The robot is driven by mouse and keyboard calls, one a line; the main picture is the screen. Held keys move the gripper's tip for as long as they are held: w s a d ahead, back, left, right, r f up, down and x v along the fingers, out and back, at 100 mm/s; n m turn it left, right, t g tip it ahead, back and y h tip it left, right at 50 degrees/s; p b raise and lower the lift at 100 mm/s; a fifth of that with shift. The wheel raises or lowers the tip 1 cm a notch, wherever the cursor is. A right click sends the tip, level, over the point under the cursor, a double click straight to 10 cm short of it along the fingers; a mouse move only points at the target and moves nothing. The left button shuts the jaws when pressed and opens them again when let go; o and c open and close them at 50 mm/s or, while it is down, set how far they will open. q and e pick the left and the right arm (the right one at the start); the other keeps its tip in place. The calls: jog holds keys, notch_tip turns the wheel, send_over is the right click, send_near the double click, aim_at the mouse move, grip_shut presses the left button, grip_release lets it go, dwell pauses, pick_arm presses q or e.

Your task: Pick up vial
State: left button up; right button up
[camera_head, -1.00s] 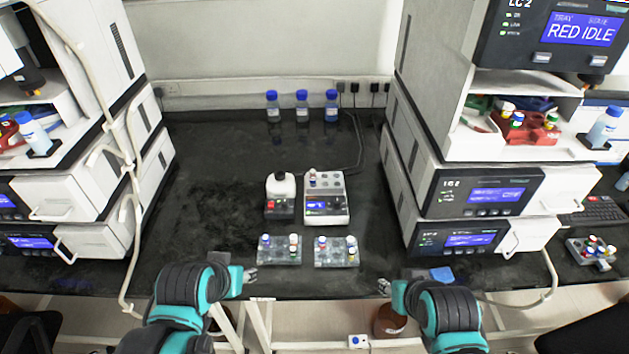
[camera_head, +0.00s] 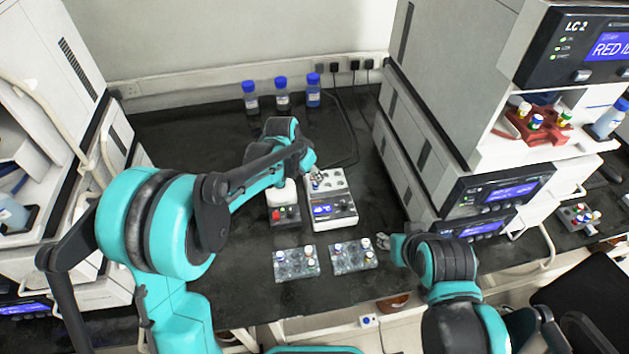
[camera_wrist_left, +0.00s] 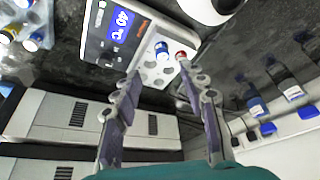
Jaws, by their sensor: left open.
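The vials in reach of my left gripper (camera_head: 318,174) stand in the white block on top of the heater unit (camera_head: 335,211). In the left wrist view, a blue-capped vial (camera_wrist_left: 162,49) and a red-capped vial (camera_wrist_left: 181,57) stand close together in that block (camera_wrist_left: 157,74). My left gripper (camera_wrist_left: 160,82) is open and empty, its fingers spread on either side of the block and short of the vials. In the head view it hangs over the block's back part and partly hides the vials. My right gripper (camera_head: 383,241) is beside the right front rack, too small to read.
Two clear racks with vials, a left one (camera_head: 297,265) and a right one (camera_head: 353,258), stand in front of the heater unit. A small device with a red button (camera_head: 284,214) stands left of it. Blue-capped bottles (camera_head: 282,98) stand behind. Tall instruments (camera_head: 440,130) flank the bench.

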aim_at(315, 183)
pick_arm(q)
jog(key=shift+b+x, duration=0.35)
jog(key=shift+x, duration=0.7)
jog(key=b+x, duration=0.1)
jog(key=x, duration=0.1)
jog(key=b+x, duration=0.1)
jog(key=x, duration=0.1)
jog(key=shift+w+a+f, duration=0.2)
jog(key=shift+w+d+f, duration=0.15)
jog(key=shift+f, duration=0.25)
jog(key=shift+r, duration=0.15)
jog(key=shift+c, duration=0.8)
jog(key=c, duration=0.8)
